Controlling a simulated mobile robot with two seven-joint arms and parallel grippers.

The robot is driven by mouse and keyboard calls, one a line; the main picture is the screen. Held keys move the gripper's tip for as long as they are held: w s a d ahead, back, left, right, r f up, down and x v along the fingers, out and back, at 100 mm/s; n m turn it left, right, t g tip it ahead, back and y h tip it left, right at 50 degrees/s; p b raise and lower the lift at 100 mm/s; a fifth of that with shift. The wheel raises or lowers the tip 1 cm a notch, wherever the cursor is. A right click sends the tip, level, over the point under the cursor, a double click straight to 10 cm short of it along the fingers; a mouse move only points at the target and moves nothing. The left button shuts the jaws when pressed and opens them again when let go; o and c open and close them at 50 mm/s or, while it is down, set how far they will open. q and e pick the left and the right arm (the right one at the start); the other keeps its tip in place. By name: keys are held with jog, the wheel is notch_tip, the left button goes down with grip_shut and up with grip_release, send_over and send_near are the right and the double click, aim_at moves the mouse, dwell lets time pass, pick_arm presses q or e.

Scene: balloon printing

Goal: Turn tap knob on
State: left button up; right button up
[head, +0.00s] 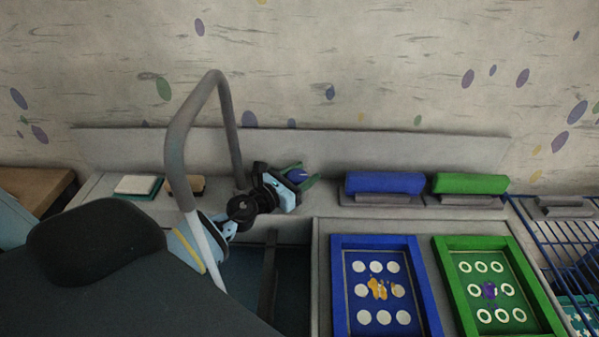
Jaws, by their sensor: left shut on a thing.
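The grey tap (222,95) rises in a tall arch at the back of the sink (292,285). A small blue knob (297,175) stands on the back ledge to the right of the tap. My left gripper (302,175) reaches in from the left, past the tap's spout, and its green-edged fingers are around the blue knob, shut on it. The fingers partly hide the knob, so its turned position cannot be told. My right gripper is not in view.
Blue (336,290) and green (450,290) framed screens lie right of the sink. A wire rack (560,240) is at far right. A sponge (135,185) lies left of the tap.

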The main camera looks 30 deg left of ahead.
pick_arm(q)
jog(key=o, duration=0.7)
jog(key=shift+s, duration=0.1)
jog(key=v, duration=0.6)
jog(key=shift+s+f+b, duration=0.15)
jog(key=shift+b, duration=0.2)
jog(key=shift+s+a+r, duration=0.2)
jog(key=shift+s, duration=0.45)
jog(key=shift+f, duration=0.1)
